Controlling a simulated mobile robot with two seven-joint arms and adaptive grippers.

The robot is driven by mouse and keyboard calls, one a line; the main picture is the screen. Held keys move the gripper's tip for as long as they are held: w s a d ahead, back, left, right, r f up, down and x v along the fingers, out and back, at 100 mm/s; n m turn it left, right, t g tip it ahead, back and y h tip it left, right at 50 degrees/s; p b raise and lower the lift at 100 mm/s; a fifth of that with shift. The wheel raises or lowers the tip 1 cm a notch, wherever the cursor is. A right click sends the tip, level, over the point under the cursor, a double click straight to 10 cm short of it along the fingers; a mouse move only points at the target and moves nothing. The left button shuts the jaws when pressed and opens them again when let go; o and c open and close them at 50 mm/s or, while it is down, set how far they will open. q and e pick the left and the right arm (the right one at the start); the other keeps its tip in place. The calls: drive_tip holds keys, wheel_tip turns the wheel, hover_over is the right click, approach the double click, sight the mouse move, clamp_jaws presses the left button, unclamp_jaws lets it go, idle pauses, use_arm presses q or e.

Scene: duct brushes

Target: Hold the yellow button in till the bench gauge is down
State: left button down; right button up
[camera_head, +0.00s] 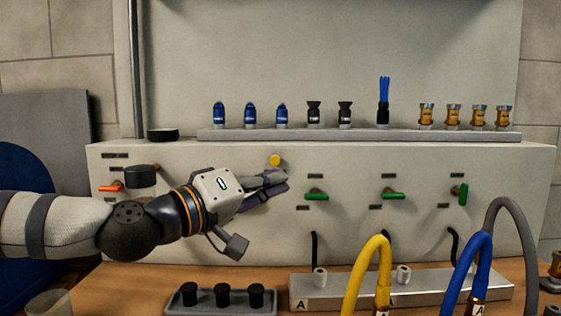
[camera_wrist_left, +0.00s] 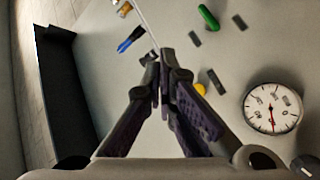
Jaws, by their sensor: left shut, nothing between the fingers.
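The yellow button (camera_head: 275,160) is on the pale front panel and shows whole, just above my left fingers. It also shows in the wrist view (camera_wrist_left: 200,89), right of the fingertips. My left gripper (camera_head: 284,181) is shut and empty. Its closed fingers (camera_wrist_left: 161,62) point toward the panel, beside the button and apart from it in the picture. The round white gauge (camera_wrist_left: 272,109) is at the right of the wrist view. Its needle points to the bottom of that picture; its numbers are too small to read. In the head view my left arm hides the gauge. My right gripper is not in view.
Green levers (camera_head: 317,196) are right of my fingers and an orange lever (camera_head: 110,187) is at the left. A shelf (camera_head: 360,134) with nozzles and brushes runs above. Yellow (camera_head: 368,265) and blue (camera_head: 470,265) hoses rise in front. A tray (camera_head: 222,302) with black knobs stands below.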

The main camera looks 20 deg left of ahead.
sight(275, 160)
use_arm(q)
drive_tip(key=w+a+b, duration=0.2)
drive_tip(key=w+b, duration=0.1)
drive_tip(key=w, duration=0.5)
drive_tip(key=shift+w+a+b, duration=0.2)
drive_tip(key=shift+w+b, duration=0.05)
drive_tip(key=shift+b, duration=0.15)
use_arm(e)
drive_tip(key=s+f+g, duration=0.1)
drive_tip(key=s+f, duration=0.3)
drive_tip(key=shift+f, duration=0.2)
use_arm(q)
drive_tip(key=shift+f, duration=0.1)
idle(0.4)
drive_tip(key=shift+w+a, duration=0.1)
drive_tip(key=shift+w, duration=0.35)
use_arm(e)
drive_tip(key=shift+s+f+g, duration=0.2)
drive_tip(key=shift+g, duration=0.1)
